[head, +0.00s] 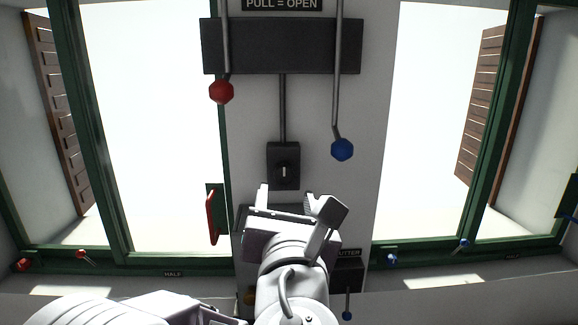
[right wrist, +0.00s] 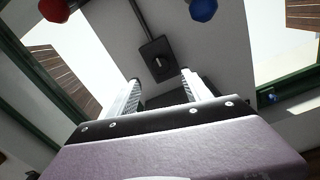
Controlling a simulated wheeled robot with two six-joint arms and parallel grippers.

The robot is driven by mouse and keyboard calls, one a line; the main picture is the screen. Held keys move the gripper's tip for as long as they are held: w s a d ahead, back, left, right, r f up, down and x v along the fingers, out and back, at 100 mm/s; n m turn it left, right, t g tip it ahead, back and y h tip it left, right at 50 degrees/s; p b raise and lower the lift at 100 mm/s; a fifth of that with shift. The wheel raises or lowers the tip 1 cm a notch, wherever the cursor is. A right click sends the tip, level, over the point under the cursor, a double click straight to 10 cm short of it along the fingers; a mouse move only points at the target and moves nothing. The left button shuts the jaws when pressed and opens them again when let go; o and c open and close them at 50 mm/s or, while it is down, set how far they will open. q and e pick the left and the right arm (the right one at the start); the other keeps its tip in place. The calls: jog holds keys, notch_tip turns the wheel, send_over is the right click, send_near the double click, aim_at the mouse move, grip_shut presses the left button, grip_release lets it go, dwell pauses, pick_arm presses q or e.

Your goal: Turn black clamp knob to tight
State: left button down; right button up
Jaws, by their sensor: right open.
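A black box with a dark knob bearing a pale upright mark (head: 284,172) is on the wall pillar, at the lower end of a black conduit. It also shows in the right wrist view (right wrist: 157,62), beyond and between the finger ends. No label on it is readable, so I cannot tell if it is the clamp knob. My right gripper (head: 287,196) is open and empty just below this box, its fingers pointing up toward it, apart from it. Its two fingers also show in the right wrist view (right wrist: 160,84). A dark part behind the gripper is mostly hidden. My left gripper is not in view.
A red handle (head: 212,217) is left of the gripper. A dark box with a blue-tipped lever (head: 347,276) is at right. Green-framed windows flank the pillar.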

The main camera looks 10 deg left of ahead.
aim_at(284, 177)
jog(key=p+x, duration=0.4)
jog(key=x, duration=0.5)
jog(key=shift+w+a+f, duration=0.15)
jog(key=shift+a+f, duration=0.05)
jog(key=shift+a, duration=0.05)
jog(key=shift+w, duration=0.15)
jog(key=shift+d, duration=0.25)
jog(key=shift+w+a+f, duration=0.1)
jog(key=shift+a, duration=0.05)
grip_shut()
